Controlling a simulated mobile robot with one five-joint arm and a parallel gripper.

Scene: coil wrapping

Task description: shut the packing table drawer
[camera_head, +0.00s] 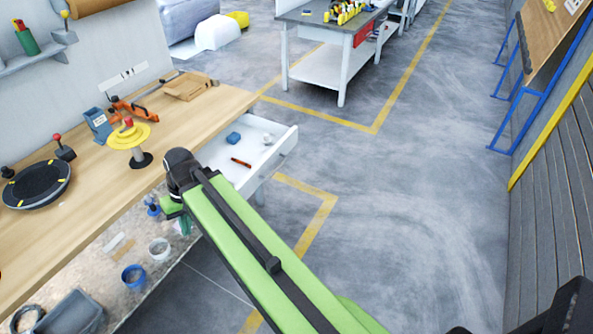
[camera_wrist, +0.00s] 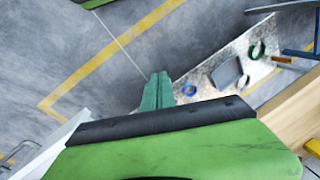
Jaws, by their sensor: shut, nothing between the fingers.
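The packing table drawer (camera_head: 281,147) is a white open tray pulled out from under the wooden packing table (camera_head: 75,205) in the head view. A blue item, an orange-red item and a white roll lie in it. My green arm passes in front of its near side and hides part of it. My gripper (camera_head: 185,226) points down beside the table edge, left of the drawer in the head view, and appears apart from it. In the wrist view my gripper (camera_wrist: 159,77) has its teal fingers together and empty. A white panel, probably the drawer, shows at lower left there.
A lower shelf (camera_head: 112,275) holds blue and white rolls and a grey bin. A yellow reel stand (camera_head: 129,140) and a black turntable (camera_head: 37,185) stand on the tabletop. Another workbench (camera_head: 322,62) is at the back. The floor (camera_head: 420,210) to the right is clear.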

